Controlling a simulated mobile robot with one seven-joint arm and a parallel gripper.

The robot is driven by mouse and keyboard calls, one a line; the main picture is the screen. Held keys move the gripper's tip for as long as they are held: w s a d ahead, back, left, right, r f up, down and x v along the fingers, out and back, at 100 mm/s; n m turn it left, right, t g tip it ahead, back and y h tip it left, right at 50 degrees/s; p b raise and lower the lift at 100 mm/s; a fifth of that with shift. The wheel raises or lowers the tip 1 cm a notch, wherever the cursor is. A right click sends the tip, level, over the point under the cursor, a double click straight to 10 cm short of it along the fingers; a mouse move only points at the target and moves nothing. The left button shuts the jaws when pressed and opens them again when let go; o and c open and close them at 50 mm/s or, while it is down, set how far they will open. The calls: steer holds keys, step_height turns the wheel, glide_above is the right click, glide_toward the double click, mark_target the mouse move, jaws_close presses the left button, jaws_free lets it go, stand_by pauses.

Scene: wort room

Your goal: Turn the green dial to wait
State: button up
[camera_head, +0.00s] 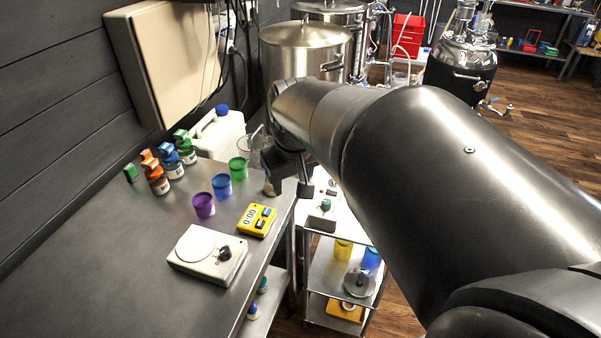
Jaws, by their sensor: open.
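A small green dial (326,204) sits on a white panel (312,226) on top of the metal cart, just right of the workbench. Lettering on the panel is too small to read, so I cannot tell where the dial points. My gripper (290,189) is open and points down above the gap between bench and cart. It is up and to the left of the dial and appears apart from it. My arm comes in from the right and hides part of the cart top.
The steel workbench (110,240) holds a white scale (207,254), a yellow timer (257,220), purple, blue and green cups, several small bottles and a white jug (218,136). Steel kettles (304,55) stand behind. The cart's lower shelves hold yellow and blue items.

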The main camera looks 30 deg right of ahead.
steer(key=w+d+f+g, duration=0.2)
steer(key=w+d+f, duration=0.3)
steer(key=w+d, duration=0.25)
steer(key=g, duration=0.1)
glide_above(326, 201)
step_height(326, 201, down, 6)
steer(key=shift+y, duration=0.4)
step_height(326, 201, down, 11)
steer(key=shift+s+r, duration=0.1)
steer(key=shift+c, duration=0.3)
steer(key=c, duration=0.9)
